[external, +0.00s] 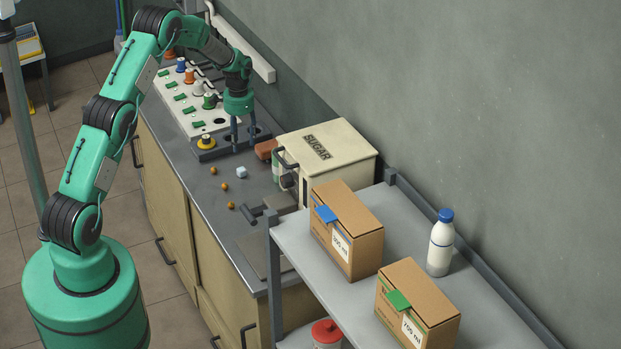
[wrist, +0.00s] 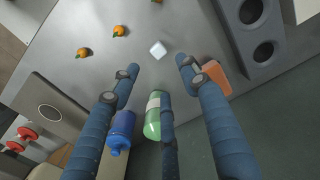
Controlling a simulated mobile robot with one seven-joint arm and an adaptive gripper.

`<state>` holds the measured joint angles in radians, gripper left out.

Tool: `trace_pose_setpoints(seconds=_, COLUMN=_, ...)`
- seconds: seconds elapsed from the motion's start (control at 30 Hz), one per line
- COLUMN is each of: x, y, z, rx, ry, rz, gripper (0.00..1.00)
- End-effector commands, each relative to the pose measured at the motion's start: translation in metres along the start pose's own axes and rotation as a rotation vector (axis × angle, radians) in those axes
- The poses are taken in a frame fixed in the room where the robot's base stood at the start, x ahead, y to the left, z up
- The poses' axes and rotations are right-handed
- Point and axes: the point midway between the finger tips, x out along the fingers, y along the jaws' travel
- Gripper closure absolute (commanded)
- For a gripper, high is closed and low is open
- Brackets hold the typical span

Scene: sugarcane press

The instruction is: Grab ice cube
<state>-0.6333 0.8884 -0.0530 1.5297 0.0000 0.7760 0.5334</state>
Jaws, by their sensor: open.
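A small white ice cube (external: 241,172) sits on the grey counter, left of the sugar machine. In the wrist view the ice cube (wrist: 157,49) lies beyond the fingertips, roughly in line with the gap between them. My gripper (external: 243,147) hangs pointing down over the counter, behind the cube and near the dark holed block. In the wrist view my gripper (wrist: 157,68) has its blue fingers spread apart with nothing between the tips.
Small orange fruits (external: 225,186) lie near the cube. The sugar machine (external: 340,158), a brick-coloured block (external: 266,149) and a green bottle (wrist: 153,117) stand close by. A holed block (external: 228,146) is at the back. A shelf with boxes (external: 347,229) is in front.

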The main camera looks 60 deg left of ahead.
Motion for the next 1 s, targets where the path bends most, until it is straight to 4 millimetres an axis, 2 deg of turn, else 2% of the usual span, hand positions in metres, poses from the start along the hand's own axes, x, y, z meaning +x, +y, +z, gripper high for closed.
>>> trace_pose_setpoints(seconds=0.2, x=0.035, y=0.001, z=0.001, rx=0.0, ry=-0.002, rz=0.001, gripper=0.55)
trace_pose_setpoints(seconds=0.4, x=0.059, y=0.0, z=0.0, rx=0.0, ry=-0.001, rz=0.001, gripper=0.55)
trace_pose_setpoints(seconds=0.6, x=0.068, y=0.0, z=0.0, rx=0.0, ry=0.0, rz=0.0, gripper=0.55)
trace_pose_setpoints(seconds=1.0, x=0.07, y=0.0, z=0.001, rx=0.0, ry=-0.001, rz=0.0, gripper=0.55)
